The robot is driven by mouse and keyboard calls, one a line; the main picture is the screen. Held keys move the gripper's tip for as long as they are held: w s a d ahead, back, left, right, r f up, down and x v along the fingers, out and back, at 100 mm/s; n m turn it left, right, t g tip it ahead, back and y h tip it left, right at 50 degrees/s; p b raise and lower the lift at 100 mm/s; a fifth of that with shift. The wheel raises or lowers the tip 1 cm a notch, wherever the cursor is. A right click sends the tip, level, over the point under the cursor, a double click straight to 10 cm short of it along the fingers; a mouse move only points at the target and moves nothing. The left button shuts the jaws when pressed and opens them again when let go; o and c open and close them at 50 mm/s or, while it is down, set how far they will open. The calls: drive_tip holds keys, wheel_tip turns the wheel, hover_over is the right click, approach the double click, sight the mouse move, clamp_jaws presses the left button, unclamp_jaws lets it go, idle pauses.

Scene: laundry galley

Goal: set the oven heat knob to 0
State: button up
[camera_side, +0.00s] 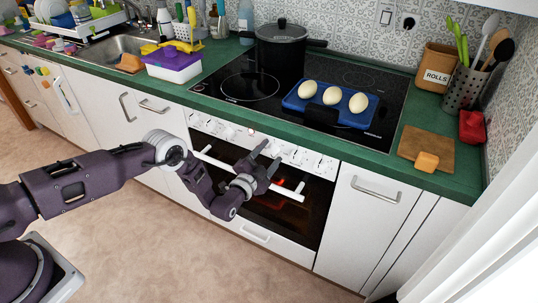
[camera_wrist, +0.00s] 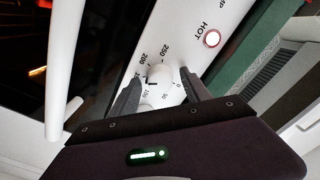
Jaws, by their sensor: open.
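The white oven heat knob (camera_wrist: 161,77) shows in the wrist view, ringed by printed numbers from 0 to 250. The 0 is on its right side, and 200 and 250 are on its far side. A small dark mark shows at the knob's left edge; I cannot tell its exact setting. My gripper (camera_wrist: 158,92) is open, with one dark finger on each side of the knob; contact is unclear. In the side view my gripper (camera_side: 266,155) is at the white oven control panel (camera_side: 225,131), where the fingers partly hide the knobs.
A lit HOT lamp (camera_wrist: 211,38) is beside the knob. The white oven handle bar (camera_side: 225,165) runs below the panel, close to my gripper. The green worktop edge (camera_side: 345,151) overhangs above. A blue tray (camera_side: 300,101) with eggs and a black pot (camera_side: 281,47) stand on the hob.

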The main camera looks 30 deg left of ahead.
clamp_jaws()
